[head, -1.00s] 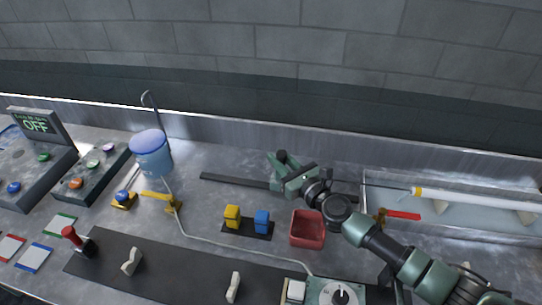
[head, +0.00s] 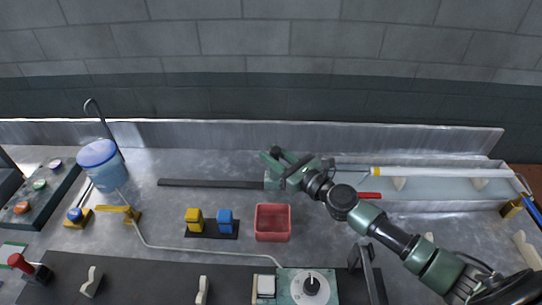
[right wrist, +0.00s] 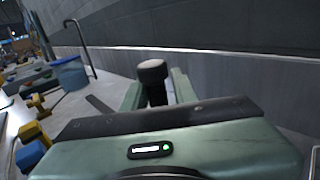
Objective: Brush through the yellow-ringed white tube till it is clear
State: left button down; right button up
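The white tube (head: 440,173) lies level along the trough at the right in the head view, with a yellow ring (head: 375,171) at its left end. My right gripper (head: 281,164) is left of that end, apart from it. It appears shut on the brush's black handle (head: 277,152), which also shows between the fingers in the right wrist view (right wrist: 153,75). The thin brush rod (head: 352,170) runs from behind the gripper to the ringed end. The bristles are not visible; the tube hides whatever is inside. My left gripper is not in view.
A shallow trough (head: 450,195) carries the tube on supports, with a red lever (head: 370,196) near its left end. A red bin (head: 273,222), yellow and blue blocks (head: 210,225) and a blue bucket (head: 101,165) stand left of my right arm. A wall rises behind.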

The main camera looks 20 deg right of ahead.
jog(key=shift+o, duration=1.2)
jog(key=shift+w+d+r, duration=0.25)
jog(key=shift+w+r, duration=0.05)
jog(key=shift+r, duration=0.15)
jog(key=shift+w+d+r, duration=0.25)
jog(key=shift+r, duration=0.2)
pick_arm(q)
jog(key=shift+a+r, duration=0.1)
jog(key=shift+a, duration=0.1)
pick_arm(e)
jog(key=shift+w, duration=0.1)
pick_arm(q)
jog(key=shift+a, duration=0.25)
pick_arm(e)
jog(key=shift+a, duration=0.1)
jog(key=shift+s+f, duration=0.2)
jog(key=shift+f, duration=0.2)
jog(key=shift+s+f, duration=0.15)
jog(key=shift+s, duration=0.2)
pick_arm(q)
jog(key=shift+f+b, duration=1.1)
pick_arm(e)
jog(key=v, duration=0.7)
